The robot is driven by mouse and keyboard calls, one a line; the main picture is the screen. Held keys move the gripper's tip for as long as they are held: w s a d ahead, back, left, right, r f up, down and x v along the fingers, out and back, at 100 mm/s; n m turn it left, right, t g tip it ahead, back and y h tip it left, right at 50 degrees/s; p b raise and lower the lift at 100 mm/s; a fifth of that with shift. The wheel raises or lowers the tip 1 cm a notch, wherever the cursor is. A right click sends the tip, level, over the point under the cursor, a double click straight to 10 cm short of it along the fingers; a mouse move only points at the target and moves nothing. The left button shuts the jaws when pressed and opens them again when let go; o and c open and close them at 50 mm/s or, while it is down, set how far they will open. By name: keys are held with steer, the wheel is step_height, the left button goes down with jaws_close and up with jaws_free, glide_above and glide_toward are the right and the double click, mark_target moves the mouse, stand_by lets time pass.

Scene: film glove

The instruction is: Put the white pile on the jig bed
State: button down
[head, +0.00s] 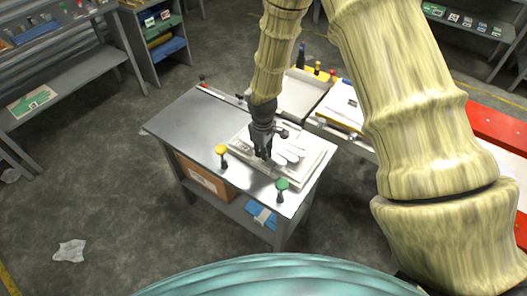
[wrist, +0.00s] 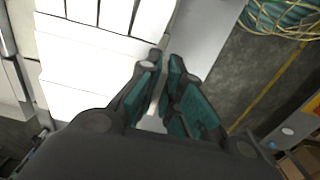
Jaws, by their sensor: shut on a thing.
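The white pile (head: 290,153), with finger-shaped lobes, is at the pale rectangular bed (head: 307,176) on the metal table, which I take for the jig bed. My gripper (head: 263,156) points down at the pile's left side. In the wrist view the white pile (wrist: 85,75) fills the upper left, with dark slits between its strips. There my gripper (wrist: 166,64) has its teal-padded fingers close together, with a thin pale strip between them. It is shut on the pile's edge. Whether the pile rests on the bed or hangs just above it, I cannot tell.
A yellow-topped knob (head: 221,150) and a green-topped knob (head: 282,185) stand near the metal table's (head: 185,120) front edge. A grey tray (head: 300,94) lies behind. A cardboard box (head: 205,178) is on the lower shelf. The table's left part is clear.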

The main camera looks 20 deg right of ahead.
steer(key=shift+s+r, duration=0.25)
steer(key=shift+w+f, duration=0.2)
steer(key=shift+f, duration=0.35)
steer(key=shift+s, duration=0.15)
steer(key=shift+f+b, duration=0.55)
steer(key=shift+f, duration=0.25)
steer(key=shift+f+b, duration=0.3)
steer(key=shift+f, duration=0.4)
